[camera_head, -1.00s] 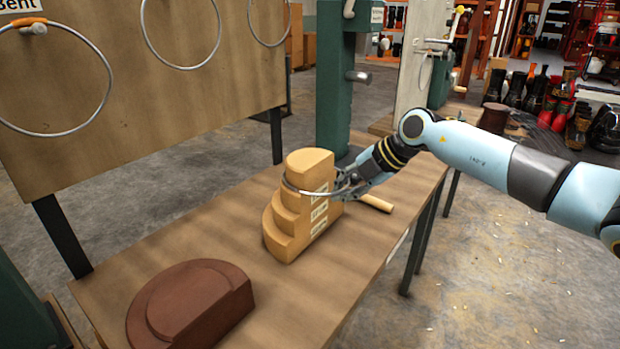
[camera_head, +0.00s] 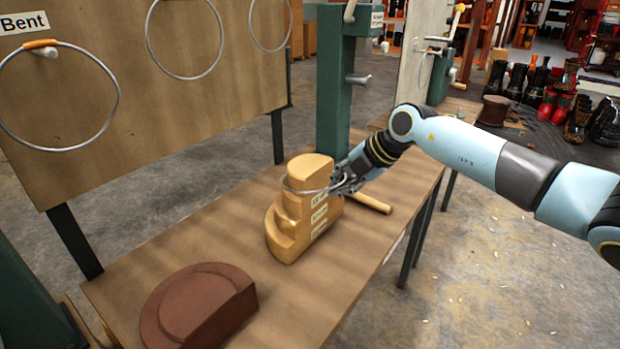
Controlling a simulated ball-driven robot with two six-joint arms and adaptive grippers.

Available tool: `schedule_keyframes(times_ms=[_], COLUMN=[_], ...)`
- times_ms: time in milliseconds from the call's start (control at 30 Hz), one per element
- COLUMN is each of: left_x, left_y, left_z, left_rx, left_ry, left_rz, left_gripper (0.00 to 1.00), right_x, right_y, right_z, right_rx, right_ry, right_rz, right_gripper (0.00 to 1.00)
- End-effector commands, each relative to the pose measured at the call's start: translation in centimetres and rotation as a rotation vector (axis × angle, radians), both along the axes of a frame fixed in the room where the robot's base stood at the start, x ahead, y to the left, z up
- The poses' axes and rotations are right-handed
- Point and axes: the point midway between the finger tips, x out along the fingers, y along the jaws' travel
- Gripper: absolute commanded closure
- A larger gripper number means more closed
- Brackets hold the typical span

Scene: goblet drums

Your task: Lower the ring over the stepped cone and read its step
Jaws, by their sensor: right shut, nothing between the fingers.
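The stepped cone (camera_head: 288,238), a tan half-round block with several steps and white labels on its flat face, stands upright on the workbench. A thin metal ring (camera_head: 304,193) sits around its upper part; its far side is hidden behind the cone. My right gripper (camera_head: 337,184) is at the ring's right side, close beside the cone's labelled face. Its fingers are shut with nothing between them; I cannot tell if they touch the ring. The label text is too small to read. My left gripper is out of view.
A reddish-brown stepped half-round block (camera_head: 200,305) lies at the bench's near left. A wooden handle (camera_head: 371,202) lies right of the cone. Rings hang on a board (camera_head: 130,120) marked "Bent". A green post (camera_head: 335,90) stands behind. The bench (camera_head: 330,270) is clear in front.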

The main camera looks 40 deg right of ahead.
Motion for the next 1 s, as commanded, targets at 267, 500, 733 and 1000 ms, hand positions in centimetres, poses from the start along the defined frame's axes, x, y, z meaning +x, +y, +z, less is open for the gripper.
schedule_keyframes(times_ms=[267,500,733,1000], left_x=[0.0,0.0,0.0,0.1], left_y=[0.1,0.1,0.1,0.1], left_z=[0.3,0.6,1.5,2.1], left_rx=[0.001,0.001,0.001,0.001], left_ry=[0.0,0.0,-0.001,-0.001], left_rz=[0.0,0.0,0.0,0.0], left_gripper=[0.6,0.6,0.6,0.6], right_x=[0.0,0.0,0.0,0.2], right_y=[0.1,0.0,-0.1,-0.2], right_z=[0.2,0.7,2.3,3.6], right_rx=[-0.006,-0.009,-0.019,-0.028], right_ry=[0.002,-0.025,-0.116,-0.2], right_rz=[0.0,0.001,0.0,0.0], right_gripper=[1.0,1.0,1.0,1.0])
